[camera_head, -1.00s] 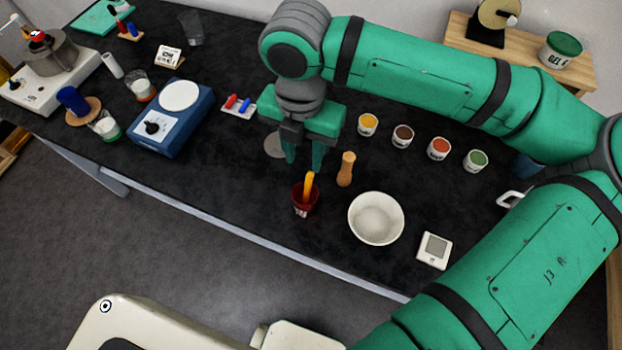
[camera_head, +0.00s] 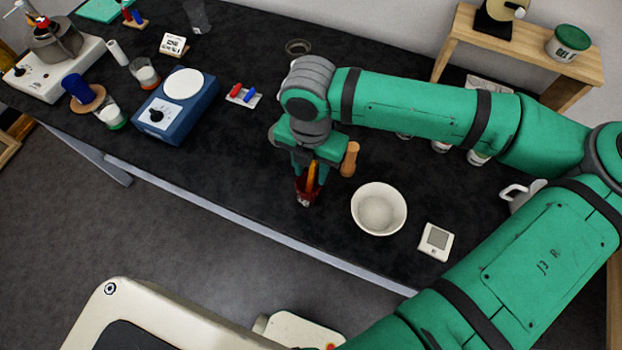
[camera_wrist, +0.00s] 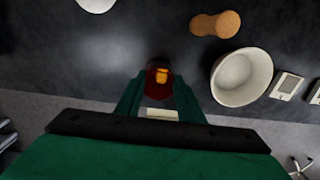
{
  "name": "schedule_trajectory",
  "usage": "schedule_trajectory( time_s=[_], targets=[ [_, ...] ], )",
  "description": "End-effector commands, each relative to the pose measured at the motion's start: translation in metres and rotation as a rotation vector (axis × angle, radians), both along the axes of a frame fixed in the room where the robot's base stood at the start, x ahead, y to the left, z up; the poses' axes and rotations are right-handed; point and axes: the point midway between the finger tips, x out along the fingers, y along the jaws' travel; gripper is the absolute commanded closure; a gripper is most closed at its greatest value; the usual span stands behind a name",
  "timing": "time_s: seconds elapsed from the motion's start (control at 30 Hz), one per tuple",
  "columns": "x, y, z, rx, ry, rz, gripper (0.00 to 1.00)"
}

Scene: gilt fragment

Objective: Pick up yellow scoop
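The yellow scoop (camera_head: 312,174) stands upright in a dark red cup (camera_head: 306,194) near the front edge of the black table. In the wrist view, the scoop's orange-yellow end (camera_wrist: 162,75) shows inside the red cup (camera_wrist: 158,90). My gripper (camera_head: 308,180) is over the cup, pointing down, with its fingers around or just beside the scoop. In the wrist view, my gripper's two green fingers (camera_wrist: 158,100) are apart, one on each side of the cup. I cannot tell whether they touch anything.
A wooden pestle-like piece (camera_head: 350,159) stands close to the right of my gripper. A white bowl (camera_head: 379,209) and a small white device (camera_head: 436,241) lie further right. A blue scale-like machine (camera_head: 174,110) is at left. The table left of the cup is clear.

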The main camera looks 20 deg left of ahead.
Motion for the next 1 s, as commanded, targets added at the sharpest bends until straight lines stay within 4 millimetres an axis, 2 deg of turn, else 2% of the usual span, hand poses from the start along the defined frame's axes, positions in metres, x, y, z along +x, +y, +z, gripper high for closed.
schedule_trajectory(
  time_s=[0.1,0.13,0.27,0.67,0.87,1.0],
  targets=[
    [0.000,0.000,0.000,0.000,0.000,0.000,0.66],
    [0.000,0.000,0.000,0.000,0.000,0.000,0.70],
    [0.000,0.000,0.000,0.000,0.000,0.000,1.00],
    [0.000,0.000,0.003,0.000,0.000,-0.001,1.00],
    [0.000,0.000,0.020,0.001,0.000,-0.001,1.00],
    [0.000,0.000,0.040,0.001,-0.001,-0.001,1.00]
  ],
)
